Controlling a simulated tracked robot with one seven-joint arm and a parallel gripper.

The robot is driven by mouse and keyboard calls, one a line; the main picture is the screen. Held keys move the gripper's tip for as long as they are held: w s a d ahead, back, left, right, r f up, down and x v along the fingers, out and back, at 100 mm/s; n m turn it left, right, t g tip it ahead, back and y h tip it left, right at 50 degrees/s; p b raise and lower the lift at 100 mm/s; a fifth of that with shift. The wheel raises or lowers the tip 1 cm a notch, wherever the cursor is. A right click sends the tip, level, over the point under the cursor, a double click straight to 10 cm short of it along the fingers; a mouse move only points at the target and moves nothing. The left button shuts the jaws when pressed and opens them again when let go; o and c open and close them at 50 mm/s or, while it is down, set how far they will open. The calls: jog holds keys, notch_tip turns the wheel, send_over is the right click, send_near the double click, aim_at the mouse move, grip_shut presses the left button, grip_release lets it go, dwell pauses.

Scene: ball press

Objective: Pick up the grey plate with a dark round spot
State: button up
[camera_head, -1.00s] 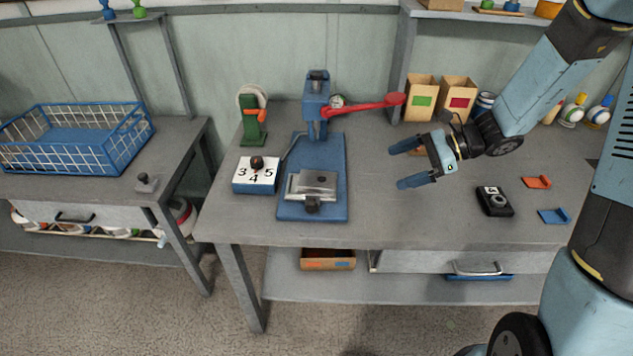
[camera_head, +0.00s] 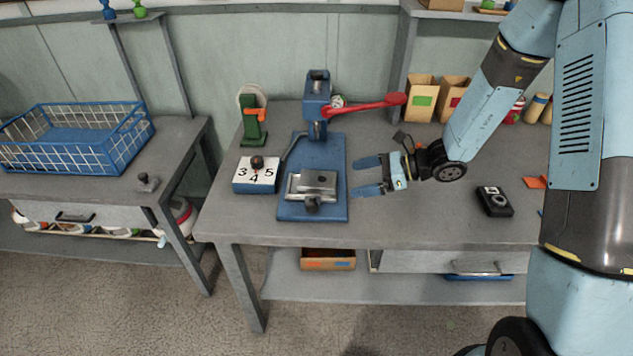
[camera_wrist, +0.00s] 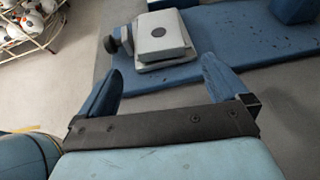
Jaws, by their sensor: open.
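The grey plate with a dark round spot (camera_head: 318,180) lies on a grey block in the vise-like holder at the front of the blue press base (camera_head: 333,211). It also shows in the wrist view (camera_wrist: 160,38), ahead of my fingers, with its dark spot facing up. My gripper (camera_head: 368,174) is open and empty, just right of the press base and apart from the plate. Its two blue fingers also show in the wrist view (camera_wrist: 160,82), pointing toward the plate.
The blue press column (camera_head: 317,100) with its red lever (camera_head: 370,105) rises behind the plate. A numbered box (camera_head: 255,175) with a dark knob stands to the left. A black device (camera_head: 494,201) lies to the right. The bench front is clear.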

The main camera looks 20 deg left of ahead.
aim_at(318, 182)
jog(key=shift+x, duration=2.75)
jog(key=shift+c, duration=0.2)
